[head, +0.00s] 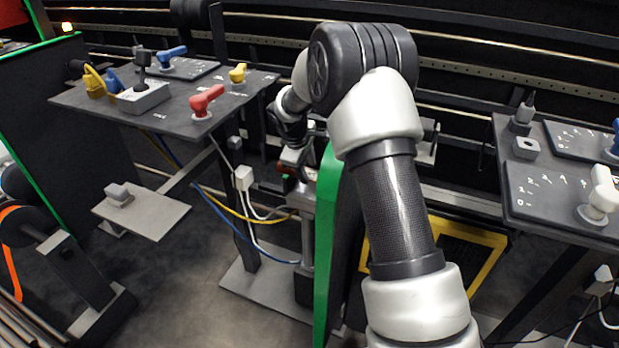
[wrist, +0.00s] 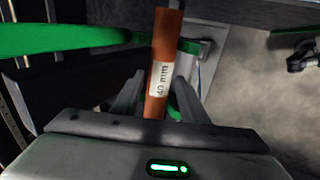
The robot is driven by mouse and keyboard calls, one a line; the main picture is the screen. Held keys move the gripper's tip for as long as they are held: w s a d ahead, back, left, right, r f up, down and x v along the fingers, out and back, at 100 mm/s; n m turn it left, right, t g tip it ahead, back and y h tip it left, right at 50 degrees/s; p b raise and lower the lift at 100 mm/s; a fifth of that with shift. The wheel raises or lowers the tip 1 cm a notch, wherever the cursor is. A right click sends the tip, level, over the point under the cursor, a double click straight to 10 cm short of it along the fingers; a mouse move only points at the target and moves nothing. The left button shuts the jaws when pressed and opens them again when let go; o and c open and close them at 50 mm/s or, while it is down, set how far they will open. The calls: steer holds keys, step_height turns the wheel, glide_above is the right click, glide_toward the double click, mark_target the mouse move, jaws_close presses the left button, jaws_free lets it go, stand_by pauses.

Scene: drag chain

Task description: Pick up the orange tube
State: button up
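A green-edged panel (head: 328,235) stands right beside my gripper; a green bar (wrist: 70,38) crosses the wrist view. A dark table (head: 175,122) with coloured handles is at left, another table (head: 540,200) at right. Blue, yellow and white cables (head: 245,215) hang near the gripper.

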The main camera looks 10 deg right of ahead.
steer(key=shift+x, duration=1.2)
steer(key=shift+r, duration=0.1)
jaws_close()
